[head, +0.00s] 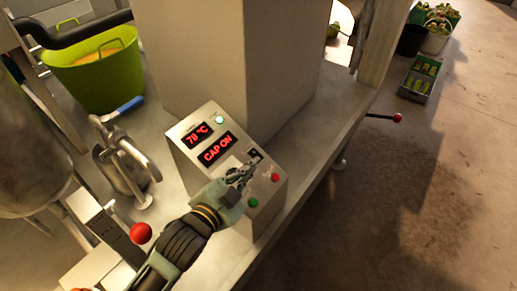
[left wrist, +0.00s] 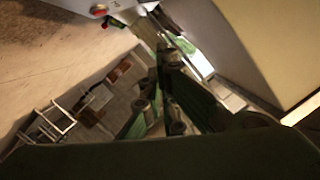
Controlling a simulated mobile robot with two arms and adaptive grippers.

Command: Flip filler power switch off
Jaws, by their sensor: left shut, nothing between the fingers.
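The filler control box (head: 185,150) stands on the pale counter in the head view, with red displays reading "78 °C" and "CAP ON". A small dark switch (head: 257,153) is on its face, right of the lower display; its position is too small to read. My left gripper (head: 246,170) is shut and empty, its fingertips over the panel just below and left of the switch. I cannot tell whether they touch it. In the left wrist view the shut fingers (left wrist: 170,90) fill the middle. My right gripper is not in view.
The panel also has a red button (head: 275,177), a green button (head: 253,202) and a green lamp (head: 219,119). A tall grey column rises behind the box.

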